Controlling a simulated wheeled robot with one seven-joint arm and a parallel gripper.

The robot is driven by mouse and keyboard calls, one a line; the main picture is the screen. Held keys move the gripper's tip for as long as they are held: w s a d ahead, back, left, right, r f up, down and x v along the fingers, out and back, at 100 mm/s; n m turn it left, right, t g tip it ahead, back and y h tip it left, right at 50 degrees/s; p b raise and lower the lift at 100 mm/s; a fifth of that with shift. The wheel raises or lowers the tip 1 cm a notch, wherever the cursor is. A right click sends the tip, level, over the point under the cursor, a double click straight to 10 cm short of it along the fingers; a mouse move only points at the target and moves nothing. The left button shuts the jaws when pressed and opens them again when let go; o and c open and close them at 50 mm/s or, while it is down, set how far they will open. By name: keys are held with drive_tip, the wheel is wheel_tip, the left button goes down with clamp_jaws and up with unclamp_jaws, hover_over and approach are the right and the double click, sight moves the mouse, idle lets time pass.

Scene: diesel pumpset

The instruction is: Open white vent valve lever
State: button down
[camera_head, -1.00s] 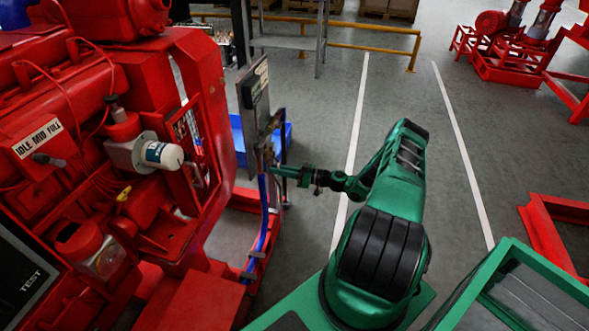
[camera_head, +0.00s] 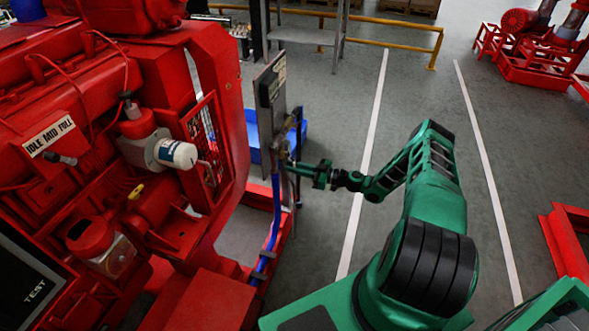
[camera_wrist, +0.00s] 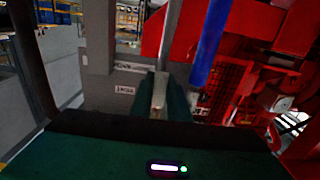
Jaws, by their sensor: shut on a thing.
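The white vent valve lever (camera_wrist: 160,90) shows in the wrist view as a pale upright bar between the dark green fingers of my gripper (camera_wrist: 162,103). The fingers are shut on it. In the head view my gripper (camera_head: 294,166) is at the upright grey panel (camera_head: 270,90), beside the brass-coloured fittings (camera_head: 281,148). The lever is too small to make out there. The fingers hide its lower part in the wrist view.
The red engine (camera_head: 150,150) fills the left side. A blue hose (camera_head: 272,225) runs down below the fittings, and a blue tray (camera_head: 252,137) lies behind the panel. The grey floor (camera_head: 330,140) to the right of the panel is open.

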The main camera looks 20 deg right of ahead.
drive_tip(key=shift+w+d+f, duration=0.1)
drive_tip(key=shift+d+f, duration=0.05)
drive_tip(key=c, duration=1.7)
unclamp_jaws()
drive_tip(key=v, duration=1)
drive_tip(key=shift+s+d, duration=0.25)
drive_tip(key=shift+s, duration=0.05)
